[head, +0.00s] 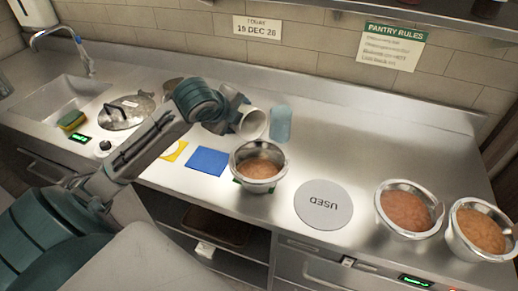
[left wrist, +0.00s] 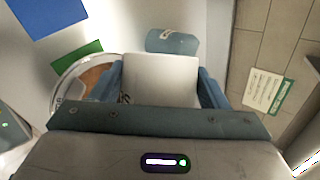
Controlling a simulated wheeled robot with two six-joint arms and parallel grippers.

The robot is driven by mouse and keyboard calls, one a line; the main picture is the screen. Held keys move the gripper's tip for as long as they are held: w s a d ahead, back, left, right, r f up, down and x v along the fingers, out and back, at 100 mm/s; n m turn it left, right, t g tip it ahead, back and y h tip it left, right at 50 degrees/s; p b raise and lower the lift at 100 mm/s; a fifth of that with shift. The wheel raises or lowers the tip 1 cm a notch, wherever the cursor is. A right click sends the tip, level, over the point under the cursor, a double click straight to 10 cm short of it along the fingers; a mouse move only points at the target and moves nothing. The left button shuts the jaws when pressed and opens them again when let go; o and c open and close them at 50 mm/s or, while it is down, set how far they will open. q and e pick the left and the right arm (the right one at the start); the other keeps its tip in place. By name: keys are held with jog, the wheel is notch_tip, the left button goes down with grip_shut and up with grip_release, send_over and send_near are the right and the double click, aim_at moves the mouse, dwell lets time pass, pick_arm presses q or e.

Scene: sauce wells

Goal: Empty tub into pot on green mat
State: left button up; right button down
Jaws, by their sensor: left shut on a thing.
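My left gripper (head: 240,112) is shut on a white tub (head: 252,124), held tilted on its side above the counter at the back edge of a metal pot (head: 236,160). The tub's mouth faces toward the pot side; its visible inside looks pale, and I cannot tell if sauce is left in it. The pot holds orange-brown sauce and stands on a green mat (head: 237,181), mostly hidden beneath it. In the left wrist view the tub (left wrist: 160,80) sits between the blue fingers, with the pot (left wrist: 58,92) and green mat (left wrist: 75,60) beside it. My right gripper is not in view.
A light blue container (head: 281,123) stands close behind the pot. A blue mat (head: 207,161) and a yellow mat (head: 174,151) lie left. A grey disc marked USED (head: 323,205) lies right, then two sauce pots (head: 381,207) (head: 452,235). A sink (head: 62,98) is far left.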

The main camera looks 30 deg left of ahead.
aim_at(242, 111)
pick_arm(q)
jog(key=shift+s+d+r, duration=0.1)
jog(key=shift+d+r+m+y, duration=0.25)
jog(key=shift+d+m+y, duration=0.05)
jog(key=shift+y, duration=0.1)
jog(key=shift+s+d+r+t+y, duration=0.1)
jog(key=shift+r+t+y, duration=0.05)
jog(key=shift+t+y, duration=0.15)
jog(key=shift+r, duration=0.1)
jog(key=shift+d+r+m+y, duration=0.15)
jog(key=shift+d+m+y, duration=0.15)
jog(key=shift+s+y, duration=0.1)
jog(key=shift+y, duration=0.2)
jog(key=shift+d+r+m+t, duration=0.25)
jog(key=shift+d+m+t, duration=0.05)
jog(key=shift+d+t, duration=0.1)
jog(key=shift+y, duration=0.4)
jog(key=shift+s, duration=0.1)
